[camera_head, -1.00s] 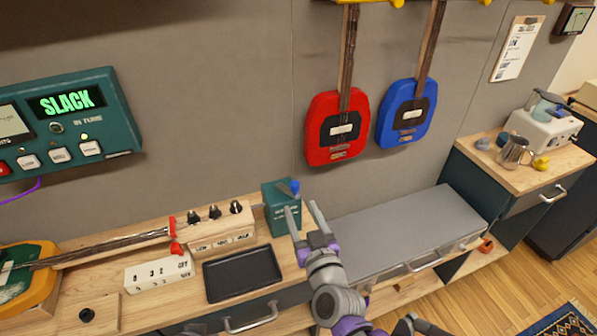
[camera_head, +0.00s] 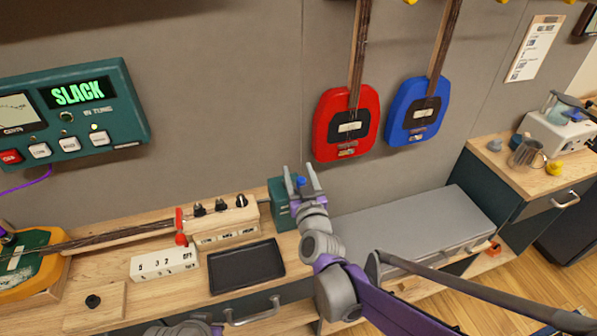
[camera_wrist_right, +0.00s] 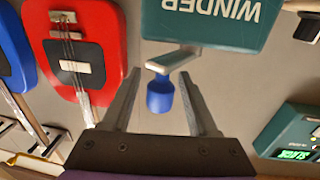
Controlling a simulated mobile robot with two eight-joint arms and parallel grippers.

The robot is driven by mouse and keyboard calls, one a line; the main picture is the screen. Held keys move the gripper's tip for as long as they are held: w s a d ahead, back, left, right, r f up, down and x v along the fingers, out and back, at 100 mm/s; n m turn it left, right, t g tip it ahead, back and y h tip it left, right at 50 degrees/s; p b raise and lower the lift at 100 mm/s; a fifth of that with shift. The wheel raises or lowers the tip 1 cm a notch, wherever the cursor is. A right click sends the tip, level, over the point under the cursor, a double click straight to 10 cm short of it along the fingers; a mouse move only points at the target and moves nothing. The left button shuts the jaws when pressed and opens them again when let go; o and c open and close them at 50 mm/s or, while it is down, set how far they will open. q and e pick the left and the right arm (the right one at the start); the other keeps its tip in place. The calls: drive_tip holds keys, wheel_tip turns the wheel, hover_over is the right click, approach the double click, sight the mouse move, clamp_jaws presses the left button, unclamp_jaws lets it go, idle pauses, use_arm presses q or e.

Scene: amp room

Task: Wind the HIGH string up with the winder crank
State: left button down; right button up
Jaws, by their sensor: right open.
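The teal winder box (camera_head: 280,211) stands at the right end of the workbench, and its WINDER label shows upside down in the right wrist view (camera_wrist_right: 205,20). Its crank has a blue knob (camera_head: 301,181) on a pale arm. My right gripper (camera_head: 298,170) is open at the winder, with the blue knob (camera_wrist_right: 160,96) between its two fingers and a gap visible on each side. Black pegs (camera_head: 221,205) stand on the wooden block left of the winder. Strings (camera_head: 120,238) run to it from the yellow-green guitar (camera_head: 38,262).
The teal tuner (camera_head: 75,115) on the wall reads SLACK. A black tray (camera_head: 246,267) and a white numbered block (camera_head: 163,264) lie in front of the pegs. A red guitar (camera_head: 333,128) and a blue guitar (camera_head: 404,110) hang behind. The grey bench top (camera_head: 410,226) at right is clear.

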drive_tip(key=shift+w, duration=0.15)
clamp_jaws()
idle(0.5)
